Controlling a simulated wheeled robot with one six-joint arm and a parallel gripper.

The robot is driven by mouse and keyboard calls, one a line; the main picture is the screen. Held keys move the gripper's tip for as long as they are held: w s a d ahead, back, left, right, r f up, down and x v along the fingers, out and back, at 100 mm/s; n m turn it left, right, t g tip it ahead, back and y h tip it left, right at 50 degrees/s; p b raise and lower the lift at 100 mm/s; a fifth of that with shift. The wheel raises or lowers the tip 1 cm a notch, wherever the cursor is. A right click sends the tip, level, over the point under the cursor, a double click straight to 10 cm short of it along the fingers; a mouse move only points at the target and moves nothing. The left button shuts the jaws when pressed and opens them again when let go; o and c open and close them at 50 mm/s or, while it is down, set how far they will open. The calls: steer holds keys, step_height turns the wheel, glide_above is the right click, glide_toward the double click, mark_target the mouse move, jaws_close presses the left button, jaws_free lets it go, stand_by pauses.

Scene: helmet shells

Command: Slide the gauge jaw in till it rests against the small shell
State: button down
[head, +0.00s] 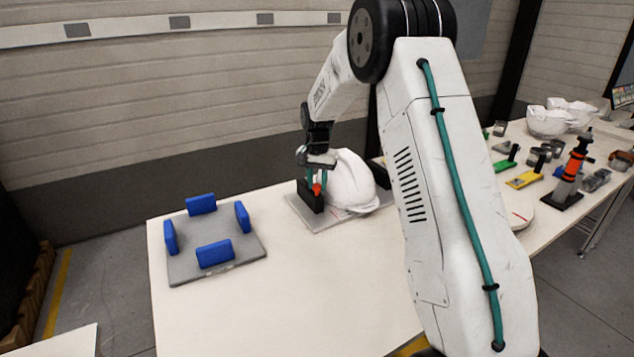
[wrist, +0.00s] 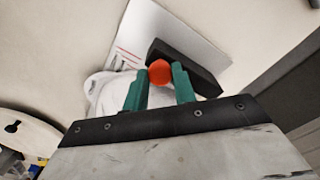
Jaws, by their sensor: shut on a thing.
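The small shell (head: 350,183) is a white helmet shell lying on the grey gauge plate (head: 327,222). In the wrist view the shell (wrist: 97,88) is partly hidden behind my gripper's fingers. The gauge jaw (head: 310,196) is a black upright block at the plate's left side, with a red-orange knob (wrist: 159,71) on it. The jaw's dark bar (wrist: 190,62) also shows in the wrist view. My gripper (head: 317,181), with green fingers, is shut on the knob. The jaw stands close beside the shell; I cannot tell whether they touch.
A grey plate with several blue blocks (head: 215,253) sits at the table's left. White shells (head: 548,122), a yellow tool (head: 524,179) and an orange-black stand (head: 573,172) are on the right. The table's front middle (head: 290,300) is clear.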

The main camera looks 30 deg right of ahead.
steer(key=d, duration=0.2)
steer(key=shift+d, duration=0.4)
steer(key=c, duration=1.1)
jaws_free()
steer(key=shift+c, duration=0.2)
steer(key=shift+r, duration=0.15)
step_height(320, 180, up, 8)
steer(key=shift+f, duration=0.2)
steer(key=shift+a, duration=0.1)
